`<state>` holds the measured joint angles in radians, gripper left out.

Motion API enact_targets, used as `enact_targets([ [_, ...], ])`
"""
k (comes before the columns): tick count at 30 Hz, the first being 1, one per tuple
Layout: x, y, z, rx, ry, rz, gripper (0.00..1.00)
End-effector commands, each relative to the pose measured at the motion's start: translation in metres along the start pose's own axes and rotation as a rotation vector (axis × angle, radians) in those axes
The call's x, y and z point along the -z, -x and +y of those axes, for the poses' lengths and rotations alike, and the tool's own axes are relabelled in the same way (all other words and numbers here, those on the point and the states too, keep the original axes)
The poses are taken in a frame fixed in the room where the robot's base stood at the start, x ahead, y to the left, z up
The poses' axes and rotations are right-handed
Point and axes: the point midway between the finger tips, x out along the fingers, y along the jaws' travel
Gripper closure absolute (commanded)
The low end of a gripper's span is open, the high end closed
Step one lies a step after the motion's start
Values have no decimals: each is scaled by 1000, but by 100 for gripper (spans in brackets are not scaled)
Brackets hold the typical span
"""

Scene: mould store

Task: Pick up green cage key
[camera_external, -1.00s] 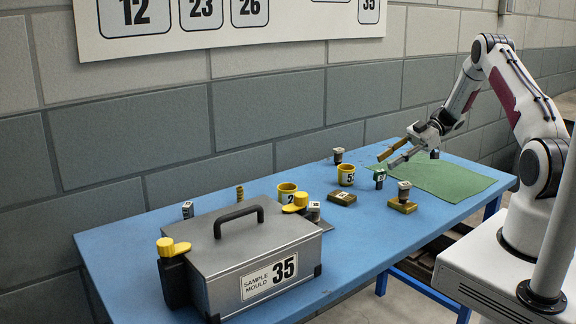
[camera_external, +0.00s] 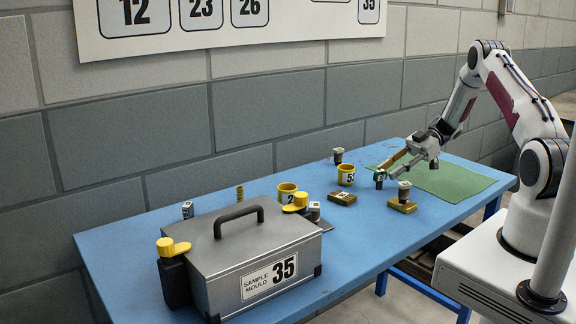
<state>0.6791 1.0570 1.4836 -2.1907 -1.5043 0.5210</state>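The key appears to be still on the table.
A brass block (camera_external: 342,198) and a key on a brass base (camera_external: 403,197) stand nearby. The green mat (camera_external: 460,181) is clear. A large grey mould box (camera_external: 240,250) fills the front left.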

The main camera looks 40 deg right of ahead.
Motion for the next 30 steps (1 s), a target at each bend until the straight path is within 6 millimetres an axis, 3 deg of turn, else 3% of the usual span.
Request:
enact_targets([
  [14, 0, -6, 0, 0, -1, 0, 69],
  [30, 2, -53, -2, -1, -1, 0, 69],
])
